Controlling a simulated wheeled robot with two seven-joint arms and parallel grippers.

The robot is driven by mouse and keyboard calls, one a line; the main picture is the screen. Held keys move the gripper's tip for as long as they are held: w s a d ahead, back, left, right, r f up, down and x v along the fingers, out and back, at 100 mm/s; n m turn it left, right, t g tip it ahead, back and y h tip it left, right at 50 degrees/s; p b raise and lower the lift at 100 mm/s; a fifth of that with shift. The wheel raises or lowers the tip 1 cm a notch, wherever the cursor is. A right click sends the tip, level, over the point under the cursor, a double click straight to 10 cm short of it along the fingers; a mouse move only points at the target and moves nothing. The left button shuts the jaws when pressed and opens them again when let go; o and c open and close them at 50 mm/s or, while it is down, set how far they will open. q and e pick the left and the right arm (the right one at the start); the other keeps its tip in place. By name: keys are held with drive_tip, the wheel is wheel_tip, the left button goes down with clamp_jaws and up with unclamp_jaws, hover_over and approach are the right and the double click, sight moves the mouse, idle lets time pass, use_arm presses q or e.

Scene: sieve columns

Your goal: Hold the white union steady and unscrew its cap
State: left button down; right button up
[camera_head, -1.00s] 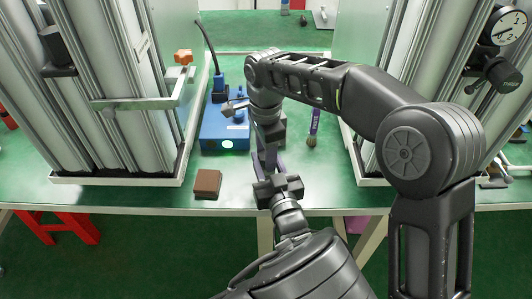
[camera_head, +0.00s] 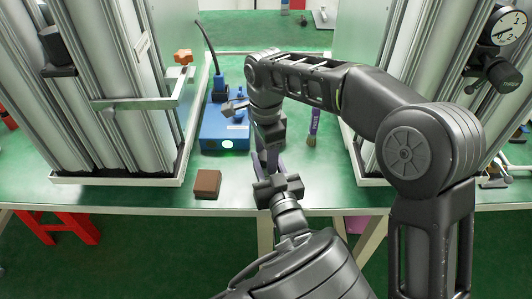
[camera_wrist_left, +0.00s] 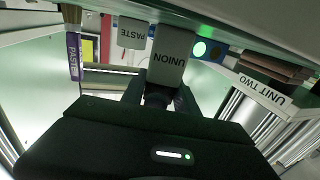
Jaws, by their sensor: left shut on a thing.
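My left gripper (camera_head: 269,163) reaches up from the bottom centre in the head view, its fingers at the table's front part. In the left wrist view a white piece lettered UNION (camera_wrist_left: 168,58), upside down in the picture, stands just beyond my left gripper's dark fingers (camera_wrist_left: 158,97). The left fingers are shut on the union, but the gripped part is mostly hidden. My right gripper (camera_head: 270,137) points down directly above and behind the left one. Its fingertips and the union's cap are hidden among the gripper parts, so I cannot tell its opening.
A blue device (camera_head: 224,133) with a lit green disc stands left of the grippers. A brown block (camera_head: 207,184) lies near the front edge. A purple-handled brush (camera_head: 314,128) is at the right. Sieve columns flank both sides.

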drive_tip(key=shift+r, duration=2.25)
use_arm(q)
drive_tip(key=c, duration=0.9)
unclamp_jaws()
drive_tip(key=shift+o, duration=0.2)
drive_tip(key=shift+s, duration=0.15)
drive_tip(key=v, duration=0.7)
drive_tip(key=shift+s+d, duration=0.15)
drive_tip(key=shift+s, duration=0.15)
use_arm(e)
drive_tip(key=shift+f, duration=0.25)
drive_tip(key=shift+o, duration=0.3)
